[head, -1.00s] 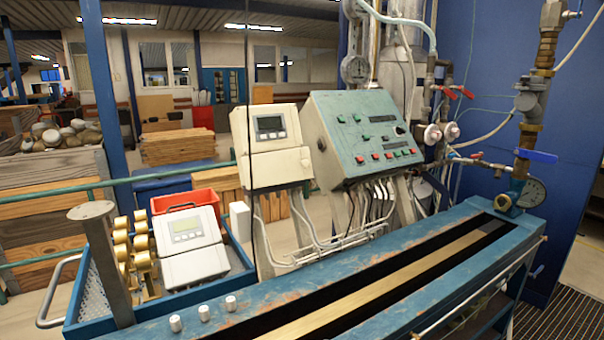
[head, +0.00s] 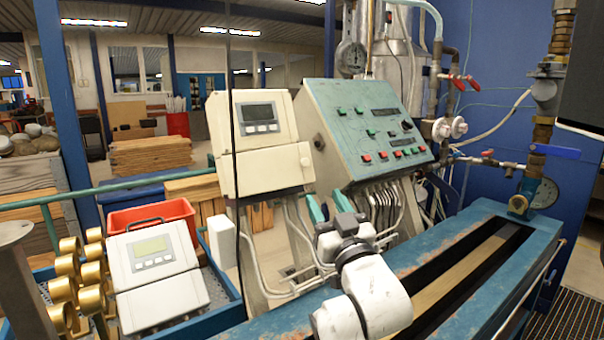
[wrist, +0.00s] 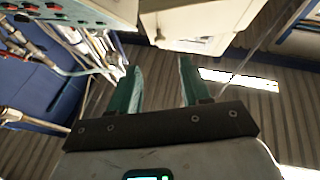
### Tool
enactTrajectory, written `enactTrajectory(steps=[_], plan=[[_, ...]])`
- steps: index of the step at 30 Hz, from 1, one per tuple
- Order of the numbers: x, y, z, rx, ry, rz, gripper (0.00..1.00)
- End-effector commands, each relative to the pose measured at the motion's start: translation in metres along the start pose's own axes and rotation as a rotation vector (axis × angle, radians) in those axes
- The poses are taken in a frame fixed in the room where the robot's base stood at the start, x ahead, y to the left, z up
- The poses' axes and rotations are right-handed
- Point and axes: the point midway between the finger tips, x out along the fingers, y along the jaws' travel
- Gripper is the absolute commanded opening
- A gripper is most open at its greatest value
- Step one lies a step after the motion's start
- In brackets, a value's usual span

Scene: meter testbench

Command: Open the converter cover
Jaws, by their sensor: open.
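A cream converter (head: 252,118) with a grey display and buttons is mounted upright in the middle of the head view. Its lower cover (head: 270,171) is a plain cream panel that looks closed. In the wrist view a cream box (wrist: 200,25), probably this converter from below, shows at the top, beyond the fingertips. My gripper (head: 328,205) has green fingers, spread apart with nothing between them. It is just right of and below the cover in the head view, apart from it as far as I can tell. It also shows in the wrist view (wrist: 159,72).
A green-faced control panel (head: 372,127) stands right of the converter, with cables below. A similar white converter (head: 153,252) lies in a blue tray with brass fittings (head: 68,268). A red bin (head: 152,214) is behind it. The blue bench (head: 478,226) runs along the right.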

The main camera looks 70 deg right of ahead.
Motion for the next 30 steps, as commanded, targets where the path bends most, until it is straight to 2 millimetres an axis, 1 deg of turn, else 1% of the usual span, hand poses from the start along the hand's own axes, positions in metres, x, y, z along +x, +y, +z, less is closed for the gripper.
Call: enactTrajectory(steps=[5,15,18,24,30], plan=[[0.018,0.001,-0.005,0.003,0.001,0.002,0.48],[0.076,0.002,-0.005,0.004,0.0,0.003,0.48],[0.09,0.002,-0.004,0.002,0.0,0.002,0.48],[0.105,0.0,-0.001,0.001,0.0,-0.001,0.48],[0.107,0.0,0.0,0.0,0.0,-0.001,0.48]])
